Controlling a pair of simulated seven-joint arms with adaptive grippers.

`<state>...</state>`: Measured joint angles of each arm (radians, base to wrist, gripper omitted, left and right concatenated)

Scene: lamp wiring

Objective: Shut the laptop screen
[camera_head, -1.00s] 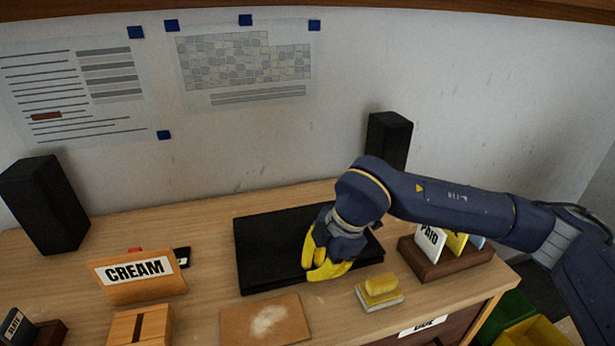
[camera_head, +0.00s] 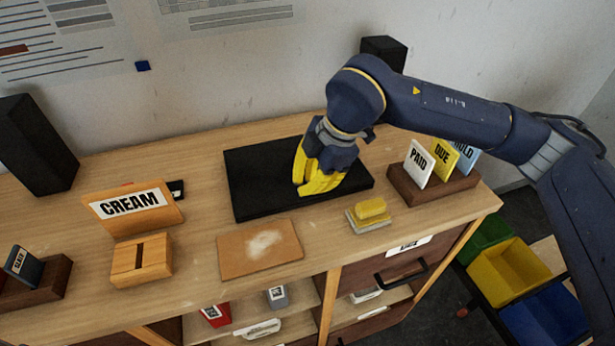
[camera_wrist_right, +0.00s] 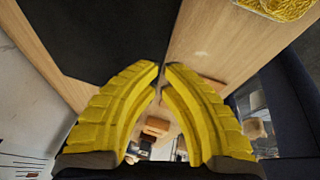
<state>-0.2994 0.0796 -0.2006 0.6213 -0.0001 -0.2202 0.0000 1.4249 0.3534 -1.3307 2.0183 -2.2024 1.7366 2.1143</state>
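The laptop (camera_head: 258,188) is a flat black slab on the wooden desk, with its lid down and no raised screen visible. It also shows as a dark surface in the right wrist view (camera_wrist_right: 90,35). My right gripper (camera_head: 318,190), with yellow fingers, is over the laptop's right front part and hides some of it. In the right wrist view its fingertips (camera_wrist_right: 163,66) meet or nearly meet, with nothing seen between them. I cannot tell whether they touch the lid. My left gripper is not in view.
A sponge (camera_head: 370,212) and a brown mat (camera_head: 260,250) lie in front of the laptop. Speakers (camera_head: 30,145) stand at the back. Bins (camera_head: 508,272) are right of the desk.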

